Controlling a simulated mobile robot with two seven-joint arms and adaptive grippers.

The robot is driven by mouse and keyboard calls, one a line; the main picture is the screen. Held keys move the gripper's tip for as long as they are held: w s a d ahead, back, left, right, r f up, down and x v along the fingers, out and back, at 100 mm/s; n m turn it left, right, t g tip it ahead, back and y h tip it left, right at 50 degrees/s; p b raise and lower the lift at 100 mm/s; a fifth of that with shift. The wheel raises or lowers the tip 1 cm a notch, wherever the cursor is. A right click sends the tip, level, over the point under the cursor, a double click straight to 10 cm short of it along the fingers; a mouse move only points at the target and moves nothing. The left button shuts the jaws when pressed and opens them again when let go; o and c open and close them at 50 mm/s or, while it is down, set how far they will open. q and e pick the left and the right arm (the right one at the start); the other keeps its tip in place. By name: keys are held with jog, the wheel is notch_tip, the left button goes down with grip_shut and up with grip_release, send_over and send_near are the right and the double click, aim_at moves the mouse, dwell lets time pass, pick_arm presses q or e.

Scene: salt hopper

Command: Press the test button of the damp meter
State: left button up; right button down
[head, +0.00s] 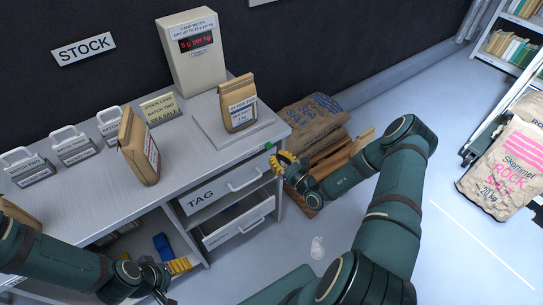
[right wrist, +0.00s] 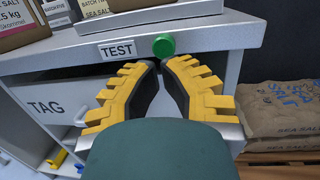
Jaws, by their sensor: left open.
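The damp meter (head: 195,65) stands upright at the back of the bench, with a red lit display (head: 196,42) reading about 5 g per kg. A paper bag (head: 238,103) stands on the plate (head: 212,127) in front of it. The green test button (head: 268,146) is on the bench's front edge; in the right wrist view the button (right wrist: 163,47) is right of a TEST label (right wrist: 117,50). My right gripper (head: 286,161) has its fingertips (right wrist: 163,66) almost together just below the button, apparently apart from it. My left gripper (head: 178,268) is open, low before the bench.
A TAG drawer (head: 202,198) and a partly open drawer (head: 238,228) are under the button. Another paper bag (head: 140,147) and several batch holders stand on the bench. Sea salt sacks (head: 310,122) lie on a pallet to the right.

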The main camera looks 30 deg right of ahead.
jog(key=v, duration=0.9)
jog(key=shift+s+d+f+p, duration=0.15)
jog(key=shift+s+d+p, duration=0.05)
jog(key=shift+s+p, duration=0.2)
jog(key=s+a+r+n+g+y, duration=0.1)
jog(key=s+a+n+g+y, duration=0.2)
jog(key=a+n+g+y, duration=1.05)
jog(key=s+a+f+n+g+h, duration=0.3)
jog(key=s+a+n+g+h, duration=0.5)
jog(key=s+a+n+h, duration=0.45)
jog(key=w+r+n+t, duration=0.3)
jog(key=w+n+t, duration=0.1)
jog(key=w+n, duration=0.2)
jog(key=shift+d+h, duration=0.25)
jog(key=shift+h, duration=0.15)
